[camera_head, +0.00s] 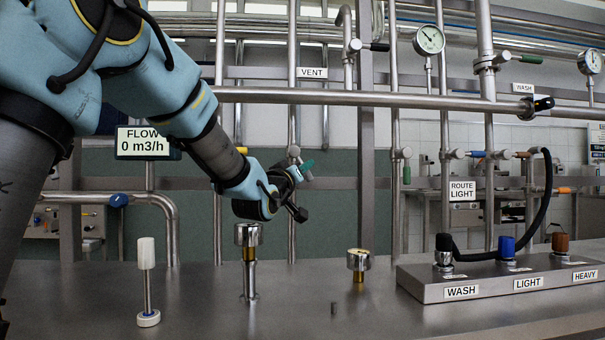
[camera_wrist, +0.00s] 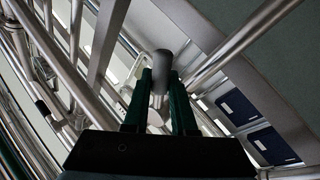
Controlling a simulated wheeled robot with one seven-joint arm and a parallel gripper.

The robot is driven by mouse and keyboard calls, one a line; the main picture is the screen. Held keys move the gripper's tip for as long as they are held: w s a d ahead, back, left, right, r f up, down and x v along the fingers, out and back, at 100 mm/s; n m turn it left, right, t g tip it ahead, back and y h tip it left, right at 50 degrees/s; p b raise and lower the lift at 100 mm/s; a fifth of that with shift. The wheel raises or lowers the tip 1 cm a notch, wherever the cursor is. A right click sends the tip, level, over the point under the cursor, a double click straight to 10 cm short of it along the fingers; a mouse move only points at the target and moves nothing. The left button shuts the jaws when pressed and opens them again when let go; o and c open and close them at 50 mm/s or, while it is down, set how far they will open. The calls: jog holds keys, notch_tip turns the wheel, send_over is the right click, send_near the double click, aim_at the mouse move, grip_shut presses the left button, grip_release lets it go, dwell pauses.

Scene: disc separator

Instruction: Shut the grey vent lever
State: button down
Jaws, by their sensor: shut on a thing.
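The grey vent lever (camera_head: 294,151) is on the vertical pipe below the VENT label (camera_head: 311,73), near the middle of the head view. My gripper (camera_head: 305,167) is at the lever, its green fingers beside the grey end. In the wrist view, my gripper (camera_wrist: 161,85) has its two green fingers closed on either side of the lever's dark grey rounded grip (camera_wrist: 162,62). A pale metal stem shows between the fingers. My gripper is shut on the lever. My gripper and wrist hide part of the pipe and valve, so the lever's exact angle is unclear.
A FLOW display (camera_head: 148,143) reads 0 m3/h at left. On the steel bench (camera_head: 330,320) stand a white-handled post (camera_head: 147,285), a chrome-topped post (camera_head: 249,250) and a shorter knob (camera_head: 358,262). A labelled hose block (camera_head: 480,285) is at right. Horizontal and vertical pipes surround my gripper.

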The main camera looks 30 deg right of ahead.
jog(key=c, duration=0.7)
grip_release()
jog(key=v, duration=1)
jog(key=shift+s+a+f+b, duration=0.1)
jog(key=shift+s+a+b, duration=0.2)
jog(key=shift+b, duration=0.1)
